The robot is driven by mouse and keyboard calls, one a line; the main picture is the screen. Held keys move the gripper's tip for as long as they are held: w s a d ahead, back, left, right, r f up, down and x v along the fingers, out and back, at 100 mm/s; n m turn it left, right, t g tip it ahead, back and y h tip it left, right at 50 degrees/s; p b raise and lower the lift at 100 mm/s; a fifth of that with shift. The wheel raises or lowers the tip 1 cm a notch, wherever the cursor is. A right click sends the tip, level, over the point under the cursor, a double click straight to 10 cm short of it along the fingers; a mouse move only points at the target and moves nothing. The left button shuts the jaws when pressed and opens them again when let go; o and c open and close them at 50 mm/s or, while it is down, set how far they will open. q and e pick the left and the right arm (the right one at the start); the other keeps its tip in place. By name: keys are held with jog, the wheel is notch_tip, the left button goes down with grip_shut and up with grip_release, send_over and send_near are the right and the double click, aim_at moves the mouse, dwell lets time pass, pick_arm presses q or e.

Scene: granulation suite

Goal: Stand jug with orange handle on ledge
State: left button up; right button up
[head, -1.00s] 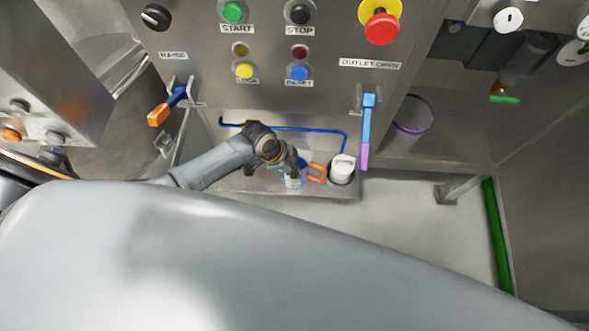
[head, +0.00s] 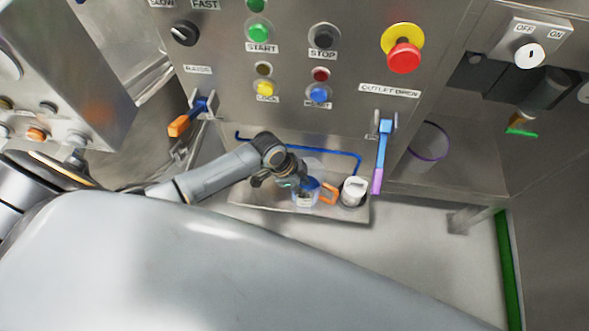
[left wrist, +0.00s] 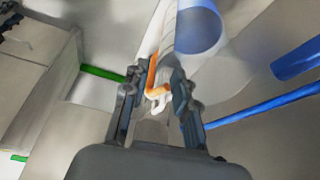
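The clear jug (head: 306,194) with a blue rim and an orange handle (head: 328,194) is at the ledge (head: 270,198) below the control panel. Its handle points right, towards a white container. My left gripper (head: 292,183) is at the jug's left side, opposite the handle. In the left wrist view its fingers (left wrist: 155,85) stand apart, with the orange handle (left wrist: 153,72) showing between them and a round blue part (left wrist: 198,26) above. Contact with the jug is unclear, and its base is hard to make out. My right gripper is out of view.
The white container (head: 353,191) stands close to the handle on the right. A blue rail (head: 315,152) runs behind the ledge. A blue and purple lever (head: 382,155) hangs at the right and an orange-tipped lever (head: 187,119) at the left. The floor in front is clear.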

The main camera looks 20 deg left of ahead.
pick_arm(q)
jog(key=v, duration=0.9)
jog(key=shift+s+r, duration=0.1)
